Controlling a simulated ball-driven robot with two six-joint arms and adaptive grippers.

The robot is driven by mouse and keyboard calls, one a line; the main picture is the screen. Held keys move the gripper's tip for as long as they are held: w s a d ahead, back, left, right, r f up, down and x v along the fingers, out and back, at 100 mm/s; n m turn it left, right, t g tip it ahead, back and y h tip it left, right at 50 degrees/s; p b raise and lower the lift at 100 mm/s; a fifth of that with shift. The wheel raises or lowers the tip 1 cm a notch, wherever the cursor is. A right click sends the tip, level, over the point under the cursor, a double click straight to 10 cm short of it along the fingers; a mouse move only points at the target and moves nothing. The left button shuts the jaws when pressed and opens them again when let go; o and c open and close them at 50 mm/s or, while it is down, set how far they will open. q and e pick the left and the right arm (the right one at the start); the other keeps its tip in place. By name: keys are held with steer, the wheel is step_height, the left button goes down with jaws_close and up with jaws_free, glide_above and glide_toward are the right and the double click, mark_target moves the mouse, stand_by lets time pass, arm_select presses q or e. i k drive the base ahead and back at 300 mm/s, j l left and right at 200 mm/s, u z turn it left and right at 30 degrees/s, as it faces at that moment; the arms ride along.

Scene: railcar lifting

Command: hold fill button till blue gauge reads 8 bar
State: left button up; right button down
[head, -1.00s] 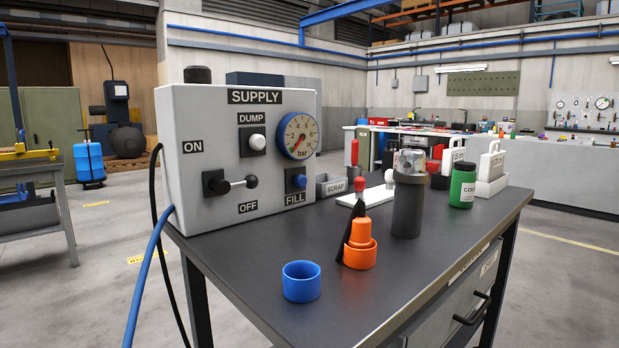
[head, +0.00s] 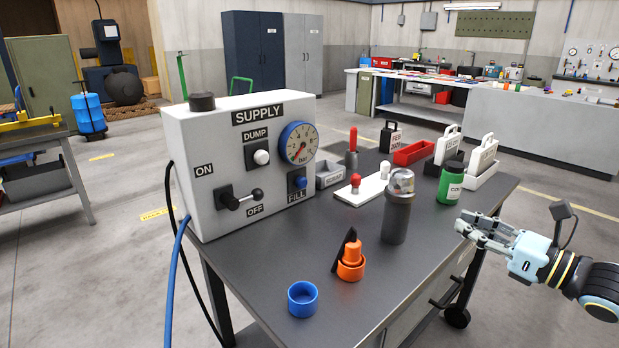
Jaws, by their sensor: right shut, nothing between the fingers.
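The grey SUPPLY box (head: 215,165) stands at the left end of the dark bench. Its blue FILL button (head: 300,183) sits on a black plate at the lower right of its face. The blue-rimmed gauge (head: 299,145) is above the button. Its red needle points to the lower left, near the bottom of the scale. The black-knobbed lever (head: 240,199) points right, above the OFF label. My left gripper is out of view.
A dark cylinder (head: 397,220), an orange cup (head: 351,269) and a blue cup (head: 303,299) stand on the bench. The bench's front-right top is clear.

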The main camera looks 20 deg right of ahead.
mark_target(300, 183)
steer(key=i+j, duration=0.2)
steer(key=i, duration=0.3)
steer(key=i+j, duration=0.2)
steer(key=i, duration=0.25)
